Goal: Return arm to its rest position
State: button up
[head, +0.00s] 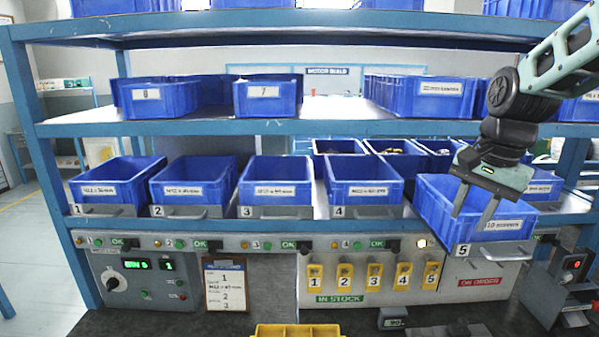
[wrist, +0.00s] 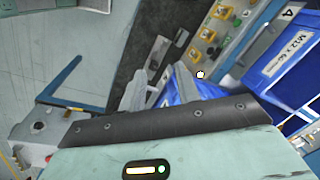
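My arm enters the head view from the upper right. My gripper (head: 470,220) hangs with its fingers pointing down at the front of blue bin 5 (head: 432,208). Its two fingers are apart with nothing seen between them. The wrist view also shows my gripper (wrist: 160,78) with spread fingers and a blue surface (wrist: 187,88) behind one of them. Bin 5 sits forward of its neighbours on the drawer front marked 5 (head: 462,277). Whether the fingers touch the bin, I cannot tell.
Blue bin 4 (head: 362,192) stands left of my gripper, with more bins along that shelf. A blue shelf edge (head: 330,129) runs behind. Yellow tags (head: 374,277) hang below.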

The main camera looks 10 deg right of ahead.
jog(key=s+a+f+n+b, duration=0.1)
jog(key=a+f+n, duration=0.2)
jog(key=a, duration=0.3)
jog(key=s+a+f+n+b, duration=0.1)
jog(key=a+f+n, duration=0.25)
jog(key=a, duration=0.25)
jog(key=s+a+f+n+g+b, duration=0.1)
jog(key=s+a+f+n, duration=0.3)
jog(key=s+a+n, duration=0.3)
jog(key=s+a+f+n+b, duration=0.2)
jog(key=s+a+f+n, duration=0.3)
jog(key=s+a+n, duration=0.2)
jog(key=shift+s+a+g, duration=0.4)
jog(key=shift+a, duration=0.35)
